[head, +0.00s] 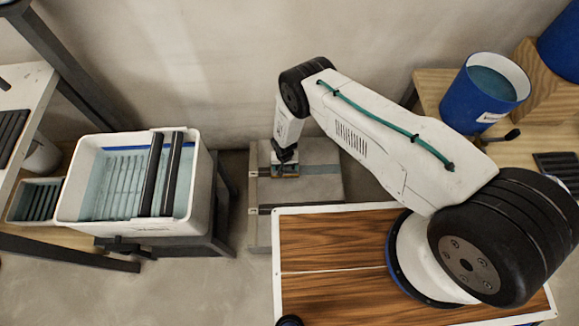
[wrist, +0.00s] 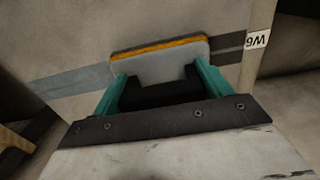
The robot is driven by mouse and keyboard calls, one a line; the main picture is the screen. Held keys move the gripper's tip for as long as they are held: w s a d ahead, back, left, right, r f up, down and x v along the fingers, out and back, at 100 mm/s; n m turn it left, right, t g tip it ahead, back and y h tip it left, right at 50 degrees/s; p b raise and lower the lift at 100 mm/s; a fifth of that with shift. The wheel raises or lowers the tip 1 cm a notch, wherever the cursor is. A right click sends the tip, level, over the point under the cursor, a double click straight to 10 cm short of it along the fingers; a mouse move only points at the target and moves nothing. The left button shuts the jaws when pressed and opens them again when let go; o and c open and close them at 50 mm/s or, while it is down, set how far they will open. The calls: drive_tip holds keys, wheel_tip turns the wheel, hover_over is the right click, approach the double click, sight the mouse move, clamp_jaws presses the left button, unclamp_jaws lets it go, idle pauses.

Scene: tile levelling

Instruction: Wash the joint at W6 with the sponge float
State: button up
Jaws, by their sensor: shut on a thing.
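My gripper (wrist: 160,78) has green fingers and is shut on the dark grip of the sponge float (wrist: 158,62). The float has a grey plate and an orange edge along its far side. It lies over the joint, between a dark stretch (wrist: 229,56) on its right and a paler blue-grey stretch (wrist: 72,83) on its left. The W6 label (wrist: 257,40) is at the upper right, near the dark end. The float hides the middle of the joint. In the head view, my gripper (head: 284,156) is low over grey tiles (head: 312,185) by the wall.
A white wash tub (head: 70,208) with rollers (head: 150,175) across it stands to the left, beside a small tray (head: 36,200). A blue bucket (head: 470,100) stands on a wooden bench (head: 432,85) at the right. A wood-topped board (head: 330,245) is in front of the tiles.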

drive_tip(key=shift+s+a, duration=0.15)
drive_tip(key=shift+a, duration=3.15)
drive_tip(key=shift+a, duration=0.15)
drive_tip(key=shift+a, duration=0.8)
wheel_tip(320, 180, up, 8)
